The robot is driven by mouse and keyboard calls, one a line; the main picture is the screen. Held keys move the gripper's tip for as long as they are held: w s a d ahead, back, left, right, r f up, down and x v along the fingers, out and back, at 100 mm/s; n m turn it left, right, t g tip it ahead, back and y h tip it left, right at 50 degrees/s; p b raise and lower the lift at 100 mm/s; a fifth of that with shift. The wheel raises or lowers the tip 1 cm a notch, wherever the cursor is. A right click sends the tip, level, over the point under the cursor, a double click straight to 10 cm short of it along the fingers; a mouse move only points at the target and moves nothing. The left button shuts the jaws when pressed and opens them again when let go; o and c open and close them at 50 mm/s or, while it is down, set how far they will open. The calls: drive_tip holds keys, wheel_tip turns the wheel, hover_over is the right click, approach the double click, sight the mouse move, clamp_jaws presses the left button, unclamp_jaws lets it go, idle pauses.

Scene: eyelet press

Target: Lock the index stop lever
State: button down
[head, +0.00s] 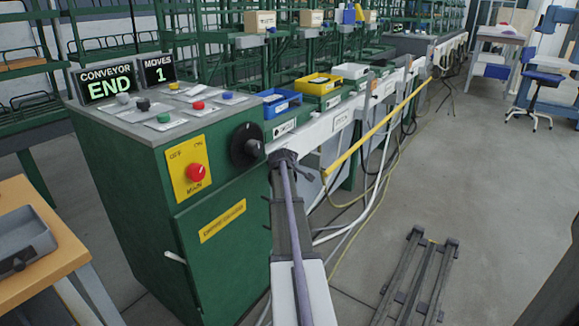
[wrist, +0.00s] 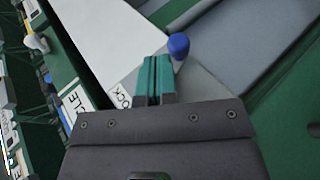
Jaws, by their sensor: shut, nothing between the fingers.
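A blue knob (wrist: 179,46) shows in the wrist view just beyond and to the right of my fingertips. It looks like the end of the index stop lever; the lever's arm is not clear. A white label (wrist: 120,96) with letters reading like "OCK" lies left of the fingers, partly covered. My gripper (wrist: 153,78) has its teal fingers shut together with nothing between them. Whether a finger touches the knob, I cannot tell. In the head view my gripper (head: 285,157) is at the conveyor's near end, beside the green cabinet; the knob is hidden there.
The green control cabinet (head: 210,225) stands left of my arm, with a black dial (head: 246,145) and red button (head: 196,173). Its display (head: 104,83) reads "CONVEYOR END". A yellow rail (head: 375,132) runs along the conveyor's front.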

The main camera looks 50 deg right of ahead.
idle(0.3)
drive_tip(key=p+v, duration=0.6)
drive_tip(key=v, duration=0.5)
drive_tip(key=shift+f, duration=0.1)
